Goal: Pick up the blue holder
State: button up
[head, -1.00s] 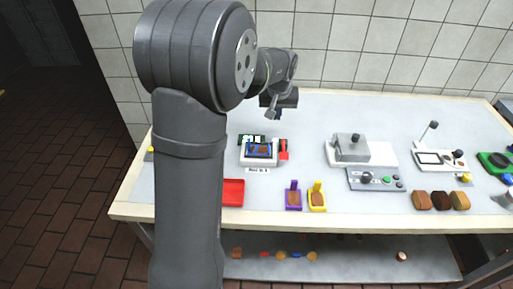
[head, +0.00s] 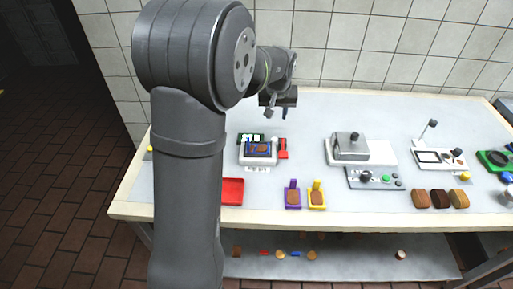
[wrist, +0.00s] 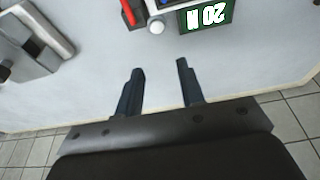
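The blue holder (head: 258,148) sits in a white press-like device on the table, with a brown piece in it. My gripper (head: 278,112) hangs above the back of the table, behind and a little right of the device, apart from the holder. In the wrist view my gripper (wrist: 160,66) has its two dark fingers spread with nothing between them, over bare table. The holder is not clearly visible in the wrist view.
A green display (wrist: 206,14) and a red bar (wrist: 132,12) lie ahead of the fingers. Purple (head: 292,197) and yellow (head: 316,196) holders stand at the front, beside a red tray (head: 232,190). A grey-topped press (head: 351,147) stands right. The tiled wall (head: 340,50) is close behind.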

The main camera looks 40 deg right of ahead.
notch_tip(320, 180, up, 9)
jog(key=g+y, duration=0.1)
send_over(248, 139)
jog(key=s+a, duration=0.2)
jog(key=f, duration=0.5)
jog(key=w+d+f, duration=0.1)
jog(key=f, duration=0.5)
jog(key=w+d+f, duration=0.1)
jog(key=f, duration=0.4)
jog(key=shift+d+f, duration=0.1)
jog(key=shift+f, duration=0.25)
grip_shut()
